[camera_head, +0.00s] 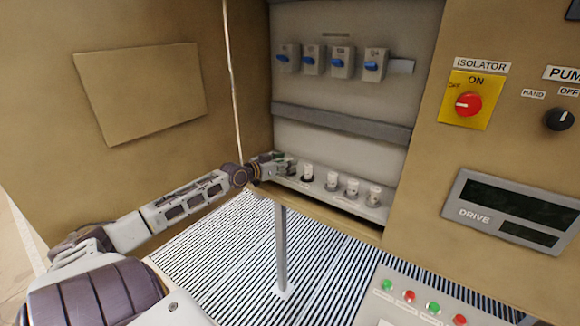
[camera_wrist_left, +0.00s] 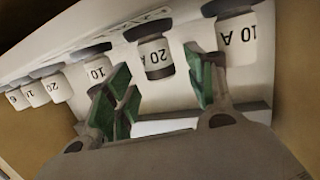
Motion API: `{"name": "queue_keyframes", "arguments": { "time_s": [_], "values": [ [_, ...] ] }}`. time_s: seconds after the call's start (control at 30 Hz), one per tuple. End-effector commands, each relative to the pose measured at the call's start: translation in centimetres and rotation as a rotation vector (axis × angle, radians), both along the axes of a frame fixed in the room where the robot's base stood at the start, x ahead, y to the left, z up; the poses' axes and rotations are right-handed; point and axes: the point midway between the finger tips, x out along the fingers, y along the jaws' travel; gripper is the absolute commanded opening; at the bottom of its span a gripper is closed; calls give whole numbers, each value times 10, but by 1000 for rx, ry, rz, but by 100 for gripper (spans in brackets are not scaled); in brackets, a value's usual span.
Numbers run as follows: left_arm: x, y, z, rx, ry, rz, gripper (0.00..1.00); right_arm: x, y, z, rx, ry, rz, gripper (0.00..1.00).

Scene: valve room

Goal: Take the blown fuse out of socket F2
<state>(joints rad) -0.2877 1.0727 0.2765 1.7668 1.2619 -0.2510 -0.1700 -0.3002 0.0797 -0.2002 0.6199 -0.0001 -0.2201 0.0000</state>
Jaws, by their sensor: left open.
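A row of pale fuses stands in sockets on a ledge low in the open cabinet. In the left wrist view, seen upside down, one fuse with a darkened end (camera_wrist_left: 153,53) lies between the open green-padded fingers of my left gripper (camera_wrist_left: 160,86). There is a gap on both sides, and no clear contact shows. A neighbouring fuse (camera_wrist_left: 237,38) is partly behind the right finger, and another (camera_wrist_left: 99,70) is just beyond the left finger. In the head view my left gripper (camera_head: 279,163) is at the row's left end. I cannot read the socket labels. My right gripper is not in view.
Several grey breakers with blue levers (camera_head: 341,62) sit above the fuse ledge. An open cabinet door (camera_head: 140,90) stands at left. A grey post (camera_head: 281,245) rises in front of the ledge. A red isolator knob (camera_head: 467,104) and a button panel (camera_head: 425,300) are at right.

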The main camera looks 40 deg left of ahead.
Motion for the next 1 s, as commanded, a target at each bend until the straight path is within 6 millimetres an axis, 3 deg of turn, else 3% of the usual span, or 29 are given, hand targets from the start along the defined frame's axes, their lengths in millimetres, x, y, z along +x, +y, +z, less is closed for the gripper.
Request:
{"name": "queue_keyframes", "arguments": {
  "time_s": [0.6, 1.0],
  "values": [
    [24, -1, -3, 0, -2, 1, 55, 0, -1, 4, -1, 0, 0, 40],
    [27, -1, -5, 1, -1, 0, 55, 0, -1, 5, -1, 0, 0, 40]
  ]
}}
